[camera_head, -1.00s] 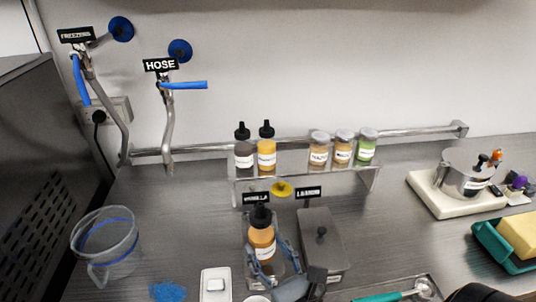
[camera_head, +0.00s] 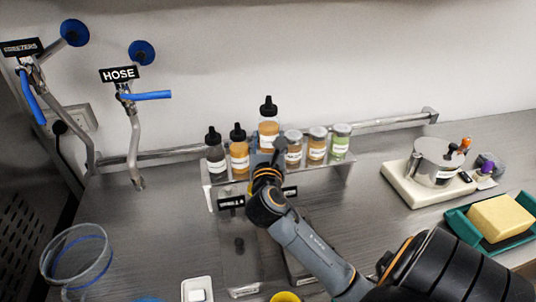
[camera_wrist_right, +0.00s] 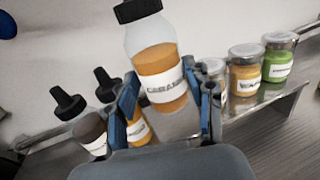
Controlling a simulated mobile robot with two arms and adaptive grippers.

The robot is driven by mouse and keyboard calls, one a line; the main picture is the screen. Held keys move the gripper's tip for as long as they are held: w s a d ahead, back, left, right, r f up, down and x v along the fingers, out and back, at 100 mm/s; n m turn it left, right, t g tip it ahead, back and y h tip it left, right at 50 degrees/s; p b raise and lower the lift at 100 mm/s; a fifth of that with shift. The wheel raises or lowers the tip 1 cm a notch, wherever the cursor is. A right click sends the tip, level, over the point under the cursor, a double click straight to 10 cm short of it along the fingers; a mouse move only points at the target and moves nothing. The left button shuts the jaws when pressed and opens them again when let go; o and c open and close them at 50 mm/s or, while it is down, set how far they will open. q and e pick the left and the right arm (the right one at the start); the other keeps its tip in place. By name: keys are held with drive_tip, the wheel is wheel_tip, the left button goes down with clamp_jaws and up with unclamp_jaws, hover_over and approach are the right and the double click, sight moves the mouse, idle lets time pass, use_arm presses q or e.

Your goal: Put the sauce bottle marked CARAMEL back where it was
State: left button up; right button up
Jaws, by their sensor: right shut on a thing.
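The sauce bottle marked CARAMEL (camera_head: 268,131) has a black pointed cap, orange sauce and a white label, readable in the right wrist view (camera_wrist_right: 163,82). My right gripper (camera_head: 266,158) is shut on it, with blue-padded fingers on both sides in the right wrist view (camera_wrist_right: 166,115). It holds the bottle raised at the shelf (camera_head: 352,176), between two other squeeze bottles on the left and several jars on the right. The gripper hides the bottle's lower part, so I cannot tell whether it touches the shelf. My left gripper is not in view.
A dark bottle (camera_head: 215,155) and an orange bottle (camera_head: 239,155) stand close on the left. Jars (camera_head: 317,145) stand on the right. Behind runs a metal rail (camera_head: 385,121).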

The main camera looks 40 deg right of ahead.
drive_tip(key=f, duration=0.1)
drive_tip(key=w+d+f, duration=0.2)
drive_tip(key=f, duration=0.1)
drive_tip(key=shift+w+f, duration=0.1)
drive_tip(key=shift+w, duration=0.1)
drive_tip(key=shift+w+d+f, duration=0.3)
drive_tip(key=shift+d+f, duration=0.05)
drive_tip(key=shift+f, duration=0.2)
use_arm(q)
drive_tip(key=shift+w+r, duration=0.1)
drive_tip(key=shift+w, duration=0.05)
use_arm(e)
drive_tip(key=shift+f, duration=1.6)
drive_tip(key=shift+f, duration=0.1)
drive_tip(key=o, duration=0.7)
drive_tip(key=shift+f, duration=0.15)
drive_tip(key=shift+o, duration=1)
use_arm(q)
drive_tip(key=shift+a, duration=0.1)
